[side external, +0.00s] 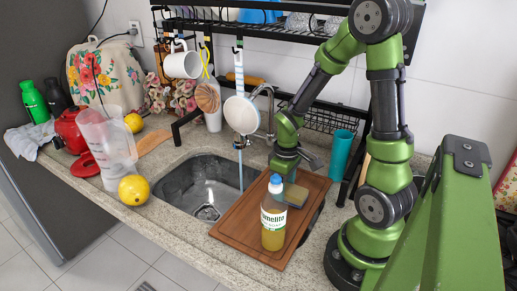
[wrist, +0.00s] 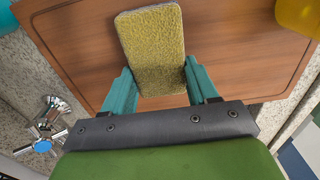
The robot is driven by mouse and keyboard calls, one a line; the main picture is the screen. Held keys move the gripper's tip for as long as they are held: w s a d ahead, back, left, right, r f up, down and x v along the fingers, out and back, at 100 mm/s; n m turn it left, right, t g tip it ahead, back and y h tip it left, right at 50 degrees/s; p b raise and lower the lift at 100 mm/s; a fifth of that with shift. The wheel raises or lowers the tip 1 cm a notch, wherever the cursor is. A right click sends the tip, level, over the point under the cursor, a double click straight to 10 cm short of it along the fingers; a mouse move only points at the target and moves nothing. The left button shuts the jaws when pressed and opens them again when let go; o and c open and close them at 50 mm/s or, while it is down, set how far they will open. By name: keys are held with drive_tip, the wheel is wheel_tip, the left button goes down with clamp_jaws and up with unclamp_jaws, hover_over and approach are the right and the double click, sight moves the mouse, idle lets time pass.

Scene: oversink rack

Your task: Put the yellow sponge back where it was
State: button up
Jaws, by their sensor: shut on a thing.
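The yellow sponge (wrist: 152,48) is a rounded block with a rough yellow face. My gripper (wrist: 161,84) is shut on it, with one teal finger against each long side near its lower end. In the side external view the sponge (side external: 297,195) shows small and dull at my gripper (side external: 290,180), over the wooden cutting board (side external: 243,222), just behind the dish soap bottle. I cannot tell whether the sponge touches the board or hangs a little above it.
The dish soap bottle (side external: 274,223) stands on the board close to my gripper. The sink (side external: 184,191) lies left of the board. A teal cup (side external: 340,155) stands behind on the right. The black rack (side external: 270,31) with hanging utensils spans above. The faucet (wrist: 45,125) is close by.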

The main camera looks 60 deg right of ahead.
drive_tip(key=shift+f, duration=0.25)
drive_tip(key=shift+f, duration=0.15)
drive_tip(key=o, duration=0.9)
drive_tip(key=shift+o, duration=0.2)
wheel_tip(320, 180, up, 12)
drive_tip(key=s+a+r+m+t+y, duration=0.1)
drive_tip(key=a+r+m+t+y, duration=0.1)
drive_tip(key=a+r+m+t, duration=0.2)
drive_tip(key=shift+s+a+r+t, duration=0.2)
drive_tip(key=shift+a+r+t, duration=1.4)
drive_tip(key=shift+a+r, duration=2.5)
drive_tip(key=shift+a+f, duration=0.9)
drive_tip(key=shift+f, duration=0.05)
